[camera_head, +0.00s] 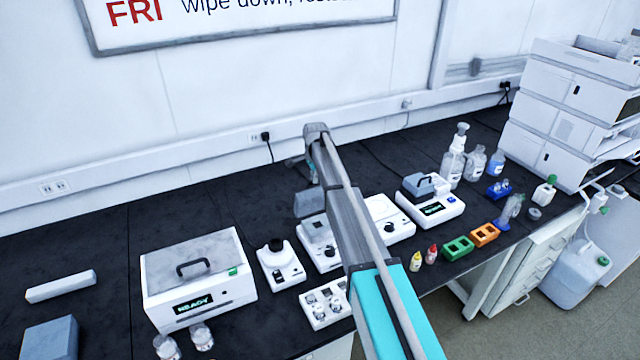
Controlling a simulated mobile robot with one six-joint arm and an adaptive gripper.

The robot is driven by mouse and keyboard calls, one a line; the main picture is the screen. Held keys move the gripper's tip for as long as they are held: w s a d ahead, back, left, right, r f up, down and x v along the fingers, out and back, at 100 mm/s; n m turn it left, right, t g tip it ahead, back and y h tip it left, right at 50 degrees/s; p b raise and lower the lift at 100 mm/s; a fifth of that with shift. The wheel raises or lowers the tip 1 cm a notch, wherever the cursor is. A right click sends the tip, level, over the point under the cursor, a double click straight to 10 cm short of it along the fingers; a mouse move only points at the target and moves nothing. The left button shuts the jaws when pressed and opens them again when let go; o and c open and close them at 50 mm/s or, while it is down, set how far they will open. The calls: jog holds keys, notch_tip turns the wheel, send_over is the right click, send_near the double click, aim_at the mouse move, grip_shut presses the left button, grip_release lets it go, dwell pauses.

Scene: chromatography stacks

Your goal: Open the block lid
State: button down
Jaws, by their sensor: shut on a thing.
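My arm reaches in from the bottom and crosses the middle of the bench. My gripper (312,174) is at its far end, small and partly hidden behind the arm. It is shut at the upper edge of a grey, plate-like block lid (309,204). The lid is tilted up at the back of a small white block unit (327,258) with a dark knob. The arm hides the right side of the lid and part of the unit, so the exact grip and the hinge cannot be made out.
A white box (200,290) reading READY and a small white instrument (281,265) stand left. A white tube rack (325,304) is in front. Right are a knobbed white unit (392,222), a grey-lidded device (433,208), coloured racks (458,248) and bottles (452,167). The wall is close behind.

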jog(key=c, duration=1.4)
grip_release()
jog(key=shift+w+a+f+b, duration=0.25)
jog(key=shift+w+f, duration=0.25)
jog(key=shift+f, duration=0.05)
jog(key=shift+w+a+f+b, duration=0.25)
jog(key=shift+w+f, duration=0.25)
jog(key=c, duration=1.2)
grip_release()
jog(key=o, duration=0.5)
jog(key=shift+r, duration=0.15)
jog(key=shift+w, duration=0.1)
